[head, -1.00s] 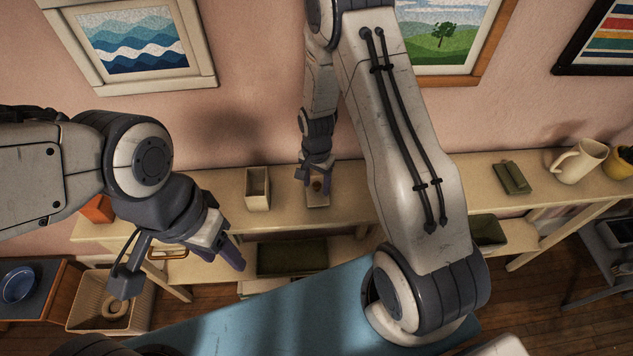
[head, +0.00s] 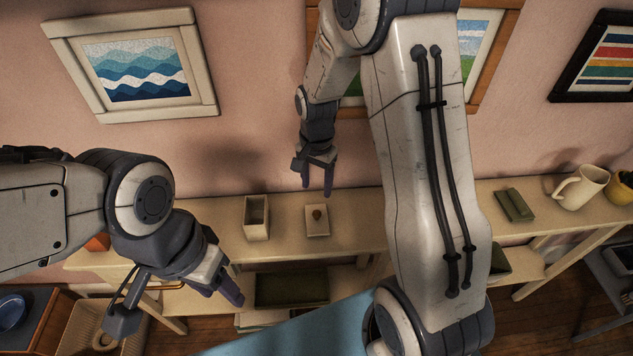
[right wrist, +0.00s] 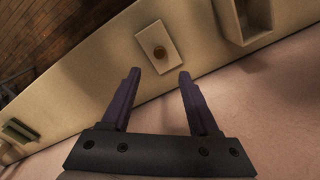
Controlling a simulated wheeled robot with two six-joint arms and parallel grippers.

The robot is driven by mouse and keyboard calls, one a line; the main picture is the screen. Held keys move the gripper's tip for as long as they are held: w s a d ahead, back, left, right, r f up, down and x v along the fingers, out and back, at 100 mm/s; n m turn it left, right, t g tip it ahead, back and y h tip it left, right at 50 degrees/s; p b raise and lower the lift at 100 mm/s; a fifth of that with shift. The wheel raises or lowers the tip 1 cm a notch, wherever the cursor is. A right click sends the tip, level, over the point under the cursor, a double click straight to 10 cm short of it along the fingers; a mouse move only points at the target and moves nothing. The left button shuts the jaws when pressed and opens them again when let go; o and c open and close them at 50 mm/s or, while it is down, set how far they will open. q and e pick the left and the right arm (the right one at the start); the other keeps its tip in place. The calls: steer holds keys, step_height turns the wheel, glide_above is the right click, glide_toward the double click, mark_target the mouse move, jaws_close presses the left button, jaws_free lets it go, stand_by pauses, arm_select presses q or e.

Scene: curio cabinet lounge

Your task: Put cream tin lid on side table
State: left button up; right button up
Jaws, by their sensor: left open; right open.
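The cream tin lid (head: 317,221), a small square cream plate with a brown knob, lies flat on the long cream table against the wall. The right wrist view also shows the lid (right wrist: 152,48), just beyond the fingertips. An open, upright cream tin (head: 256,217) stands to its left in the head view. My right gripper (head: 317,187) is open and empty above the table, apart from the lid. My left gripper (head: 222,286) is open and empty in front of the table's left part. I cannot tell which furniture is the side table.
The long cream table (head: 355,207) also bears a green box (head: 514,205) and a cream pitcher (head: 582,188) at right. A green tray (head: 291,289) sits on its lower shelf. A blue bowl (head: 10,313) and a ribbed bin (head: 75,335) are at lower left.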

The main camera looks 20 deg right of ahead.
steer(key=s+a+r+n, duration=0.8)
steer(key=s+a+r, duration=0.1)
steer(key=s+a, duration=0.15)
steer(key=s+a+r+n, duration=0.1)
steer(key=s+a+n, duration=0.1)
steer(key=s+n, duration=0.2)
steer(key=s+a+r+n+y, duration=0.1)
steer(key=s+r+n, duration=0.1)
steer(key=s+n, duration=0.3)
steer(key=s, duration=0.4)
steer(key=shift+a+n, duration=0.3)
steer(key=shift+a, duration=0.05)
steer(key=shift+r, duration=0.1)
stand_by(0.4)
